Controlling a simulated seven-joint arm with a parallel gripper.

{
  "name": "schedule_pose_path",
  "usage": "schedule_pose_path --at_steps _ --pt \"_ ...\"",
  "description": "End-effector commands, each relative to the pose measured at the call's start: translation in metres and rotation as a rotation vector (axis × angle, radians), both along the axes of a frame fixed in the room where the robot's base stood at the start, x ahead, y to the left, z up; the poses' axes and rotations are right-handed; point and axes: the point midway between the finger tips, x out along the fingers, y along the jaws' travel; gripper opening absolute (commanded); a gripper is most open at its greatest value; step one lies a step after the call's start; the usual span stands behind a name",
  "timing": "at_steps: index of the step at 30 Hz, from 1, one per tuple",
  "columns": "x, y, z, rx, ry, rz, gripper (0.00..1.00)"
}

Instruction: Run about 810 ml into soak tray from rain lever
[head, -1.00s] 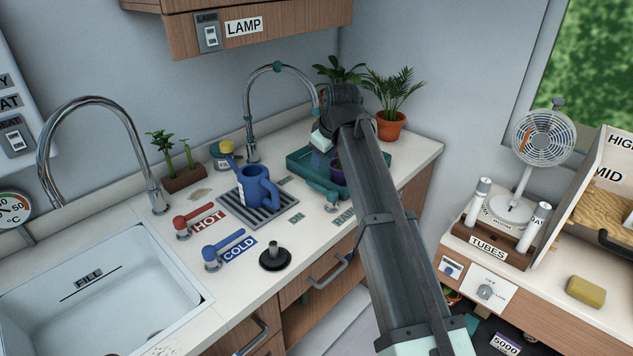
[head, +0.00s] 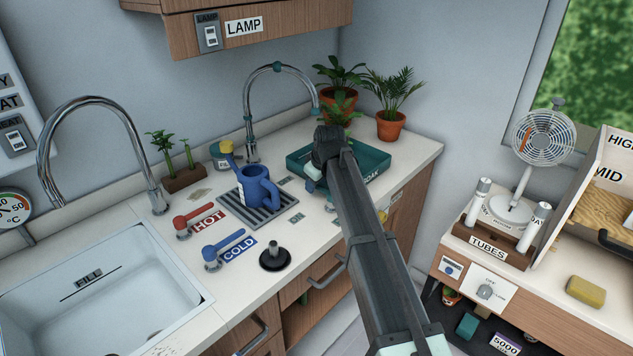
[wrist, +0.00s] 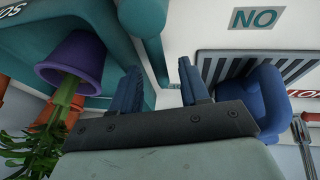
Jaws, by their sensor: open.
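The soak tray (head: 290,161) is a teal tray at the back right of the counter, under the rain tap's spout (head: 315,109). It also shows at the left of the wrist view (wrist: 105,10), with a purple pot (wrist: 75,58) in it. The rain lever (wrist: 147,18) is teal and shows at the top middle of the wrist view; in the head view my arm mostly covers it. My gripper (wrist: 162,85) is open, its blue fingers close to the lever. I cannot tell whether they touch it. No running water is visible.
A blue watering can (head: 258,188) stands on a drain grille left of my gripper. Red hot (head: 190,225) and blue cold (head: 225,248) levers and a black plug (head: 275,259) are nearer the front. Two potted palms (head: 391,124) stand behind the tray.

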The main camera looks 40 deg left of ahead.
Motion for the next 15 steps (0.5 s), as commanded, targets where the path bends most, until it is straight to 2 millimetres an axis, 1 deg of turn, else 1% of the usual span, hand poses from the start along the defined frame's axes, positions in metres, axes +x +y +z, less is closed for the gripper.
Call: schedule_pose_path --at_steps 9,15 --pt "0.0004 0.0006 -0.0013 0.000 0.000 0.000 0.45" --pt "0.0003 0.0004 -0.0013 0.000 0.000 0.000 0.26"
